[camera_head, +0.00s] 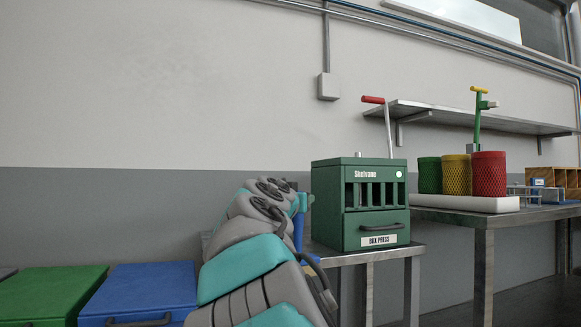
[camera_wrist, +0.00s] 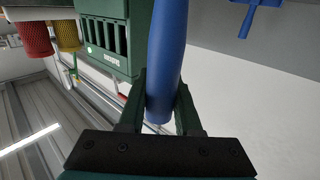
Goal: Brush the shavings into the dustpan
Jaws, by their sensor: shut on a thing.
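My gripper (camera_wrist: 162,98) is shut on a long blue handle (camera_wrist: 167,45), with one dark green finger on each side of it. The handle runs out of the top of the wrist view, so its far end is hidden and I cannot tell for sure that it is the brush. In the head view my arm covers the gripper, and a bit of blue (camera_head: 299,222) shows beside it. A second blue piece (camera_wrist: 257,8) with a short stem shows at the top right of the wrist view; I cannot tell whether it is the dustpan. I see no shavings.
A green box press (camera_head: 362,200) with a red-tipped lever stands on a metal table right of my arm. Green, yellow and red mesh bins (camera_head: 489,175) stand on a further table. Green (camera_head: 50,292) and blue (camera_head: 140,288) lidded boxes are at lower left.

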